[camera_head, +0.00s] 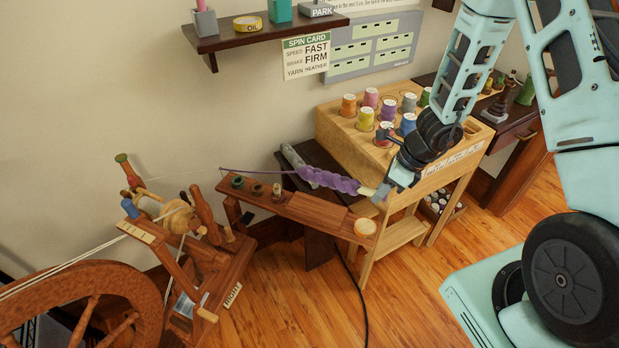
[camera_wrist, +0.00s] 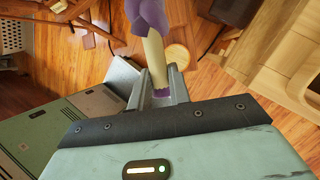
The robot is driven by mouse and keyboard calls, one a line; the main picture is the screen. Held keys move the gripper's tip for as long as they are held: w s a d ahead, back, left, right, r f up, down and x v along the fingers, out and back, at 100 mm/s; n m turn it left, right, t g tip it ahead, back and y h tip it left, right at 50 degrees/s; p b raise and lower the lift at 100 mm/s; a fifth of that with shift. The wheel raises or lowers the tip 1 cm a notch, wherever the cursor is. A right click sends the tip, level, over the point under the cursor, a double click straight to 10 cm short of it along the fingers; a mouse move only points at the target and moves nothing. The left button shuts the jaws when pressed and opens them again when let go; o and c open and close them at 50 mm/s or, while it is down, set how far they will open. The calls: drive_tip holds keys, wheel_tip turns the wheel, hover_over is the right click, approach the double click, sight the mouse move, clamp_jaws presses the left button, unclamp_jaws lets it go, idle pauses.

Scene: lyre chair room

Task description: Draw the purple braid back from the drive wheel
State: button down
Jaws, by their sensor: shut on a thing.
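The purple braid (camera_head: 325,180) is stretched out above a wooden ledge, well to the right of the drive wheel (camera_head: 85,290). A thin purple strand runs left from it toward the spinning wheel's frame. My gripper (camera_head: 380,192) is shut on the braid's right end, at a pale cream band. In the wrist view the purple braid (camera_wrist: 147,14) rises from between my gripper's fingers (camera_wrist: 160,88), with the cream band (camera_wrist: 155,52) below it and a bit of purple at the jaws. The wheel stands at the lower left, partly cut off by the picture edge.
The wooden ledge (camera_head: 315,212) carries small dark cups and a pale round disc (camera_head: 365,228) at its right end. A wooden stand with coloured spools (camera_head: 365,118) is beside my arm. A dark cable (camera_head: 352,285) crosses the floor. Open floor lies in front.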

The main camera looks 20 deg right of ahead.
drive_tip(key=s+d+r, duration=0.1)
drive_tip(key=s+d, duration=0.3)
drive_tip(key=shift+s+d+b, duration=0.25)
drive_tip(key=shift+d+b, duration=0.1)
drive_tip(key=shift+d, duration=0.05)
idle(0.6)
idle(1.4)
